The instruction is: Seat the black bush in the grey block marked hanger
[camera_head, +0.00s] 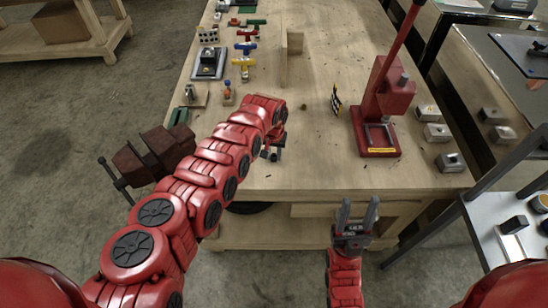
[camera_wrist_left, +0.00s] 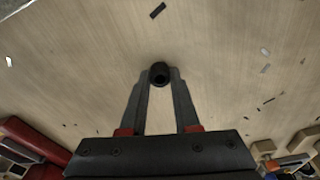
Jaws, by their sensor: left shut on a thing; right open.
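My left gripper (camera_wrist_left: 157,88) is shut on the black bush (camera_wrist_left: 159,73), a short dark cylinder with a hole, held at the fingertips over the wooden bench. In the head view the left gripper (camera_head: 273,151) is near the bench's front edge, partly hidden by its arm, and the bush is hard to make out. My right gripper (camera_head: 357,212) is open and empty in front of the bench edge. Several grey blocks stand at the bench's right side: a far one (camera_head: 428,113), a middle one (camera_head: 437,132) and a near one (camera_head: 451,162). I cannot read which is marked hanger.
A red press (camera_head: 383,95) with a long lever stands between the left gripper and the grey blocks. Coloured parts and a grey fixture (camera_head: 208,63) line the bench's left side. The bench middle is mostly clear.

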